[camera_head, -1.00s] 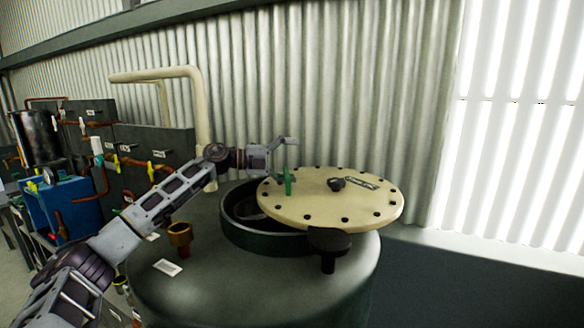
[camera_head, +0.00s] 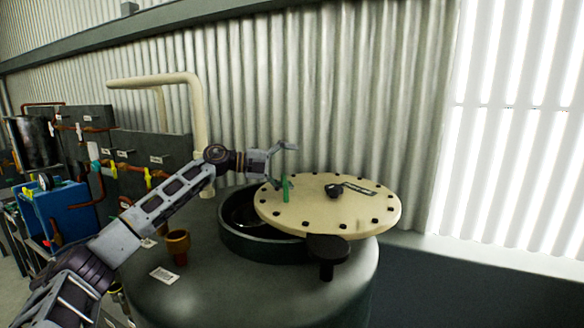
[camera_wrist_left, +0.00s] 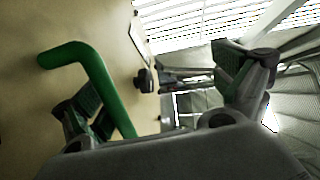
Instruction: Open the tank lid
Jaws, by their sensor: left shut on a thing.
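The cream round tank lid (camera_head: 310,212), with dark bolts around its rim, is swung to the right and leaves the left part of the dark tank opening (camera_head: 236,209) uncovered. A green handle (camera_head: 285,189) stands on the lid's left edge. My left gripper (camera_head: 281,164) is at that handle and shut on it. In the left wrist view, the green bent handle (camera_wrist_left: 105,85) lies against the left finger, over the cream lid surface (camera_wrist_left: 60,25). The lid hides the right part of the opening. My right gripper is out of view.
The dark tank (camera_head: 240,283) has a black knob-like support (camera_head: 328,249) beside the lid and a brown fitting (camera_head: 178,246) at left. A cream pipe (camera_head: 198,115) rises behind my arm. Blue equipment (camera_head: 68,207) stands at far left. A corrugated wall (camera_head: 330,90) is behind.

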